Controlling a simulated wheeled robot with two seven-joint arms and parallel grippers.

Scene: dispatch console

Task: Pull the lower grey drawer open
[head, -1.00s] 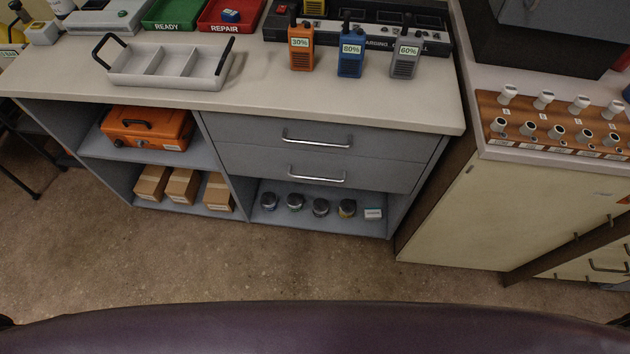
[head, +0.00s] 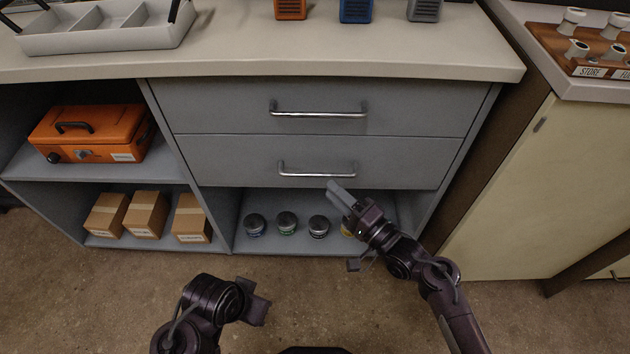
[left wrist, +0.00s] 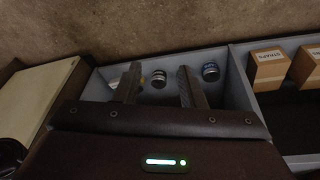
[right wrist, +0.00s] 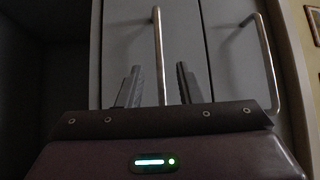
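The lower grey drawer (head: 220,160) is closed, flush with the upper drawer. Its silver bar handle (head: 316,174) runs across its front. My right gripper (head: 334,188) is open, its fingers pointing at the drawer front just below the handle's right part. In the right wrist view, the handle (right wrist: 158,50) shows upright in the gap between the open fingers (right wrist: 158,85); I cannot tell whether it touches them. My left gripper (head: 262,312) is low in front of the cabinet; the left wrist view shows its fingers (left wrist: 158,85) apart and empty.
The upper drawer (head: 210,105) is closed, with its own handle (head: 318,114). Jars (head: 287,222) stand on the open shelf below. An orange case (head: 95,135) and cardboard boxes (head: 146,214) fill the left shelves. A cream cabinet (head: 550,190) stands at the right. The floor in front is clear.

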